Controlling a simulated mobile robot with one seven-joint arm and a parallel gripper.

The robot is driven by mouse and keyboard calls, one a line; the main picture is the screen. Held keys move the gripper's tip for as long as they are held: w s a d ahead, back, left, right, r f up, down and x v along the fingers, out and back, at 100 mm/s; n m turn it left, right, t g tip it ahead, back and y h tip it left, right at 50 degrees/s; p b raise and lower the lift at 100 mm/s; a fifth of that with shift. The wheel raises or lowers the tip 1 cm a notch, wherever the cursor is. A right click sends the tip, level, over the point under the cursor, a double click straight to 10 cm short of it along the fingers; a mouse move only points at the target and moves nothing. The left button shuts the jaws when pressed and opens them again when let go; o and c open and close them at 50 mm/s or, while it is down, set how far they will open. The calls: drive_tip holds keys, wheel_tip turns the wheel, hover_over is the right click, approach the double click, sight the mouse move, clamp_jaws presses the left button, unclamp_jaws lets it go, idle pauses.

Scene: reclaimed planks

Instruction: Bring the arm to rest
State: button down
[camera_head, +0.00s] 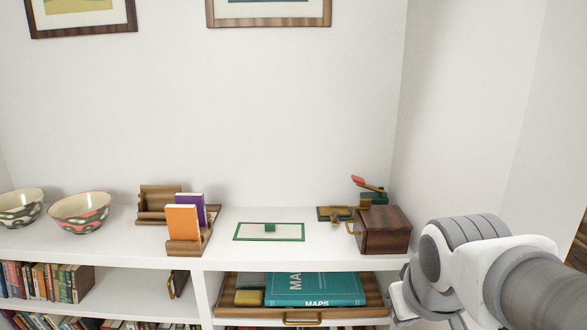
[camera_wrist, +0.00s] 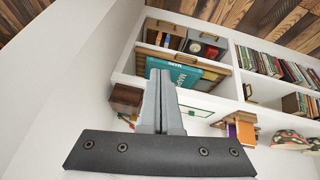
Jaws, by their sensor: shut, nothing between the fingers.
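My gripper (camera_wrist: 161,100) shows in the wrist view with its two grey fingers together, shut and empty. It points toward the white shelf unit, and nothing touches the fingertips. In the head view my white and grey arm (camera_head: 480,265) is folded at the lower right, beside the shelf's right end. The gripper's fingers cannot be made out in that view.
The white shelf top (camera_head: 120,240) holds patterned bowls (camera_head: 80,212), a wooden book holder with an orange book (camera_head: 183,222), a green-edged mat (camera_head: 285,232) with a small green block, and a dark wooden box (camera_head: 384,230). Below, an open drawer (camera_head: 303,318) holds a teal MAPS book (camera_head: 316,289).

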drive_tip(key=s+a+m+y, duration=0.1)
drive_tip(key=s+a, duration=0.1)
drive_tip(key=s, duration=0.5)
wheel_tip(320, 180, up, 25)
drive_tip(key=p, duration=2.4)
drive_tip(key=shift+w+a+f, duration=0.15)
drive_tip(key=shift+a+f, duration=0.05)
